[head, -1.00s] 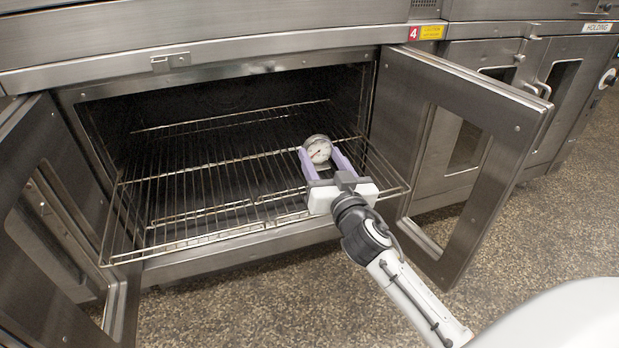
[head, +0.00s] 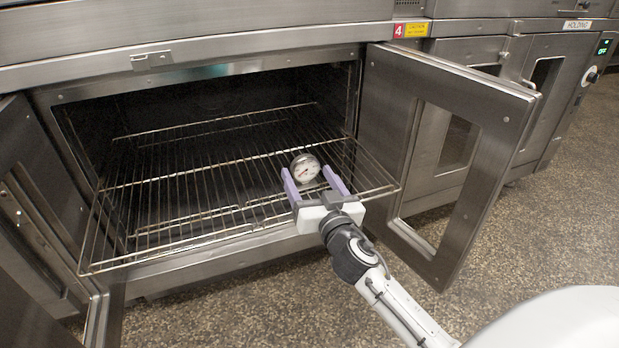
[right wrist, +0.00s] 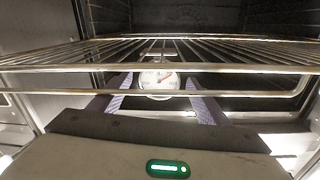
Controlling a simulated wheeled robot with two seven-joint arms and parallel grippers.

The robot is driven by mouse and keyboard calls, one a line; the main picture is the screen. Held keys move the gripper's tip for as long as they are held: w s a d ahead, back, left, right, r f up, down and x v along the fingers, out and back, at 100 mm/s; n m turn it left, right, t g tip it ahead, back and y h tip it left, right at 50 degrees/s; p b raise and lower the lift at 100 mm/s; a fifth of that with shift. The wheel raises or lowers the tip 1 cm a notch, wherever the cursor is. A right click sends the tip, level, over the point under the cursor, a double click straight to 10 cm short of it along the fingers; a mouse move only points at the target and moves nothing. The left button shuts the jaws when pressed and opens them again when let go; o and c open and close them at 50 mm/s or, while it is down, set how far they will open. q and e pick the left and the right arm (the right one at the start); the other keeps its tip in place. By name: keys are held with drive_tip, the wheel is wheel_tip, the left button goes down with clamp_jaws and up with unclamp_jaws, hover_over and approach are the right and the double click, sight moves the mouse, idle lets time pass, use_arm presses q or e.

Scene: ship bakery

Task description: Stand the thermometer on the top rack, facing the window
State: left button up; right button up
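The thermometer (head: 305,168) is a small round dial with a white face and a red needle. It appears upright at the front right of the wire rack (head: 180,180), its face toward the oven's open front. My right gripper (head: 307,170) has its two purple fingers spread on either side of it, with small gaps showing. The right wrist view shows the dial (right wrist: 160,83) between the open fingers. The thermometer's base is hard to make out. My left gripper is not in view.
The right oven door (head: 450,150), with a window opening, stands open beside my right arm. The left door (head: 35,200) is open too. The rack juts out of the oven, and the rest of it is bare. Speckled floor (head: 260,310) lies in front.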

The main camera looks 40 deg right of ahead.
drive_tip(key=shift+r, duration=0.2)
drive_tip(key=shift+s+a+f, duration=0.1)
drive_tip(key=shift+s, duration=0.2)
drive_tip(key=v, duration=1.1)
drive_tip(key=shift+s+p, duration=0.15)
drive_tip(key=shift+p, duration=0.2)
idle(0.5)
